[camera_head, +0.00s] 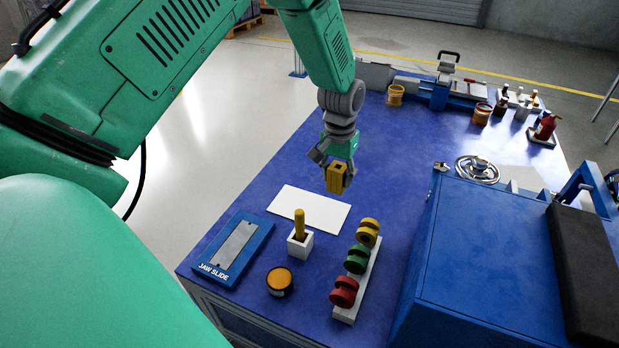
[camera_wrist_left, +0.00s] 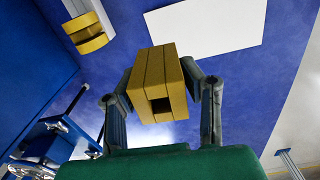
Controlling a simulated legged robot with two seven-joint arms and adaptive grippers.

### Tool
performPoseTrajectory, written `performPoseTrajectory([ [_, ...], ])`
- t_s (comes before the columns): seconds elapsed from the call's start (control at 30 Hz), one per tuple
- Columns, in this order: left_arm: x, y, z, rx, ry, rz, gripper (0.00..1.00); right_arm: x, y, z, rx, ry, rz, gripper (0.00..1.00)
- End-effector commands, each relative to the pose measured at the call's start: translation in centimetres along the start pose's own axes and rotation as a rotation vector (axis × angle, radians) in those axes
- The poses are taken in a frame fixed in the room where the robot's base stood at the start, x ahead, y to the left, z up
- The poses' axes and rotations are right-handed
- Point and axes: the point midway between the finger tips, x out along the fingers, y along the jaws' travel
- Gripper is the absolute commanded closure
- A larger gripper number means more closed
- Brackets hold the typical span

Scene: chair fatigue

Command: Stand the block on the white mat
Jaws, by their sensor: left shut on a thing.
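The block (camera_head: 336,180) is yellow with a dark square hole in its end. My left gripper (camera_head: 338,164) is shut on it and holds it in the air, above the blue table and to the upper right of the white mat. In the left wrist view the block (camera_wrist_left: 160,85) sits between the two fingers of my left gripper (camera_wrist_left: 162,95). The white mat (camera_head: 322,212) lies flat and bare on the table; it also shows in the left wrist view (camera_wrist_left: 225,22). My right gripper is not in view.
A white holder (camera_head: 300,246) with a yellow peg stands just below the mat. A rack (camera_head: 358,290) with yellow, green and red pieces is to the right. A jaw slide tray (camera_head: 236,247) and a round tin (camera_head: 279,281) are near. A blue machine (camera_head: 480,260) stands at right.

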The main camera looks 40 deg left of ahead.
Motion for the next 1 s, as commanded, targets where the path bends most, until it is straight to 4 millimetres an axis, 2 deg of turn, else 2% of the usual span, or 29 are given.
performPoseTrajectory([
  [0.03, 1.2, -1.7, -0.8, -0.027, 0.001, -0.003, 1.00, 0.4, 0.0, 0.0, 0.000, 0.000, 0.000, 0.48],
  [0.1, 2.1, -3.5, -1.4, -0.051, 0.003, -0.010, 1.00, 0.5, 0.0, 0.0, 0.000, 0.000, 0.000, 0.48],
  [0.23, 3.1, -5.5, -2.0, -0.074, 0.004, -0.020, 1.00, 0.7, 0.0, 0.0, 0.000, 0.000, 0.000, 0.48],
  [0.37, 4.7, -5.8, -2.1, -0.078, 0.003, -0.022, 1.00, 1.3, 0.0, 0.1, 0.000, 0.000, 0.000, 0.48],
  [0.6, 9.0, -5.9, -2.1, -0.078, 0.003, -0.021, 1.00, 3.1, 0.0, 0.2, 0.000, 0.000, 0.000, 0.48],
  [0.77, 10.3, -5.9, -2.1, -0.078, 0.003, -0.020, 1.00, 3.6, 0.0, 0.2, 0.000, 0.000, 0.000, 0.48],
  [0.9, 12.5, -6.0, -2.1, -0.078, 0.002, -0.020, 1.00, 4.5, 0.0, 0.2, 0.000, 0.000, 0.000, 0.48],
  [1.0, 13.2, -6.0, -2.1, -0.078, 0.004, -0.020, 1.00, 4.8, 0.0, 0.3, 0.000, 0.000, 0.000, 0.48],
])
